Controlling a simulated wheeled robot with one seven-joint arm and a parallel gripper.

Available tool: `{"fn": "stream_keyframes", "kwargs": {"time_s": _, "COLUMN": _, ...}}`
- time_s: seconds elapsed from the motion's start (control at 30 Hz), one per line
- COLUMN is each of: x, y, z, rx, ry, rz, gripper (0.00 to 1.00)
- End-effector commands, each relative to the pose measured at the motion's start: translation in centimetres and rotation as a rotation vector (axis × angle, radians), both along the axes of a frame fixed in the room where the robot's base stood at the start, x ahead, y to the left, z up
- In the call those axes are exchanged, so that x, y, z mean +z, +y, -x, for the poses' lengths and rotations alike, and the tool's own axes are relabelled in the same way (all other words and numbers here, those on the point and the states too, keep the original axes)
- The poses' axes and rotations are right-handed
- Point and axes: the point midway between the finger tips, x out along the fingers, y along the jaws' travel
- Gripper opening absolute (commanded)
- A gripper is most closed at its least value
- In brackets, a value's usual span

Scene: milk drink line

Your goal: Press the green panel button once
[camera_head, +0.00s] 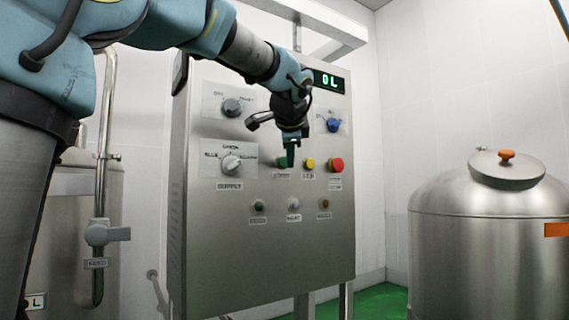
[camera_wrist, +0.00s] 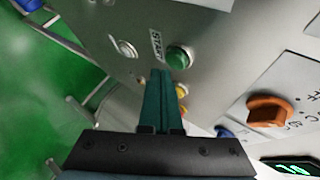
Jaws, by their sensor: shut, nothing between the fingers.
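The green panel button (camera_head: 282,161) sits on the steel control panel (camera_head: 262,245), above its START label (camera_head: 281,175). My gripper (camera_head: 291,158) is in front of the panel, its fingertips overlapping the button's right side in the head view. In the wrist view the round green button (camera_wrist: 180,56) shows just past the fingertips of my gripper (camera_wrist: 163,74), beside the START label (camera_wrist: 156,45). The fingers are shut together with nothing between them. I cannot tell whether the tips touch the button or the panel.
A yellow button (camera_head: 309,164) and a red button (camera_head: 336,165) sit right of the green one. A blue knob (camera_head: 333,125) and display reading "0 L" (camera_head: 329,82) are above. Two selector knobs (camera_head: 232,163) are left. A steel tank (camera_head: 485,245) stands at right.

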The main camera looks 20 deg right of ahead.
Motion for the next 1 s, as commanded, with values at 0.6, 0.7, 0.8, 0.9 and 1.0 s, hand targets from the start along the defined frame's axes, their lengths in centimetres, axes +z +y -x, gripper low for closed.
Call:
{"fn": "stream_keyframes", "kwargs": {"time_s": 0.6, "x": 0.08, "y": 0.10, "z": -0.43, "rx": 0.001, "ry": 0.000, "rz": -0.001, "gripper": 0.00}}
{"fn": "stream_keyframes", "kwargs": {"time_s": 0.7, "x": 0.09, "y": 0.18, "z": -0.77, "rx": 0.001, "ry": 0.000, "rz": -0.001, "gripper": 0.00}}
{"fn": "stream_keyframes", "kwargs": {"time_s": 0.8, "x": 0.02, "y": 0.20, "z": -0.88, "rx": 0.001, "ry": 0.000, "rz": -0.001, "gripper": 0.00}}
{"fn": "stream_keyframes", "kwargs": {"time_s": 0.9, "x": 0.01, "y": 0.19, "z": -0.86, "rx": 0.000, "ry": 0.000, "rz": 0.000, "gripper": 0.00}}
{"fn": "stream_keyframes", "kwargs": {"time_s": 1.0, "x": 0.01, "y": 0.18, "z": -0.84, "rx": 0.000, "ry": 0.000, "rz": 0.000, "gripper": 0.00}}
